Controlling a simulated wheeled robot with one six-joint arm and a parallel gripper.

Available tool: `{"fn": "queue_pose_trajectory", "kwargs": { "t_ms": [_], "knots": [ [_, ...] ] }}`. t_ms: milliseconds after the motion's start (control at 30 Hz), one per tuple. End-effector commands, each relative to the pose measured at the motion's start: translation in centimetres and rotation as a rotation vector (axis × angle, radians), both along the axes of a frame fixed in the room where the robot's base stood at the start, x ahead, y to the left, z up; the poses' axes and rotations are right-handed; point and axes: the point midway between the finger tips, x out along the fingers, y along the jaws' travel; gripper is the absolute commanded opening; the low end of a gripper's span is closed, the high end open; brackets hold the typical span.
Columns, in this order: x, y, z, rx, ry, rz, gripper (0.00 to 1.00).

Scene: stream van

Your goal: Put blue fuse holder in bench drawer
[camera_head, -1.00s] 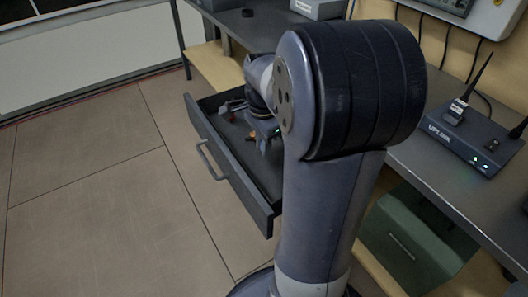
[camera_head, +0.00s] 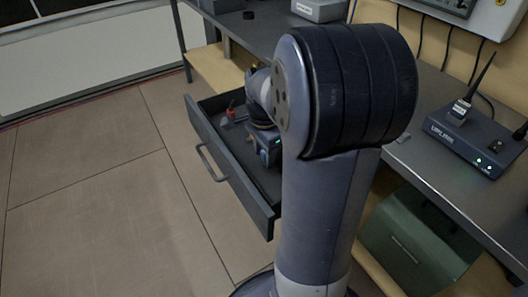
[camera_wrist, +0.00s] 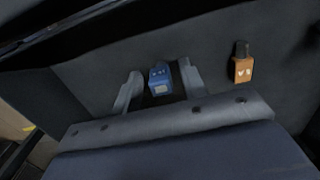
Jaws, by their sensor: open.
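The bench drawer (camera_head: 232,180) is pulled open below the bench in the head view. My gripper (camera_head: 268,158) is inside it, pointing down, partly hidden by my arm. In the wrist view the blue fuse holder (camera_wrist: 160,82) sits between the two spread fingers of my gripper (camera_wrist: 160,76), with a small gap on each side. It appears to rest on the dark drawer floor. The fuse holder cannot be made out in the head view.
An orange fuse holder-like piece (camera_wrist: 243,67) lies right of my fingers in the wrist view. A small red item (camera_head: 231,110) is near the drawer's far end. A router (camera_head: 470,142) stands on the bench, with a green box (camera_head: 415,240) below.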

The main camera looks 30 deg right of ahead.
Motion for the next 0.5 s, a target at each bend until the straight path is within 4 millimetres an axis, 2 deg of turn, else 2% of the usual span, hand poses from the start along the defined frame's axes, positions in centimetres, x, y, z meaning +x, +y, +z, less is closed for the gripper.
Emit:
{"fn": "queue_pose_trajectory", "kwargs": {
  "t_ms": [167, 267, 500],
  "knots": [
    [0.0, 0.0, 1.0, -0.001, -0.001, 0.000, 0.41],
    [0.1, 0.0, 2.6, -0.001, -0.004, 0.000, 0.41],
    [0.1, 0.0, 8.0, -0.001, -0.004, 0.000, 0.41]
  ]
}}
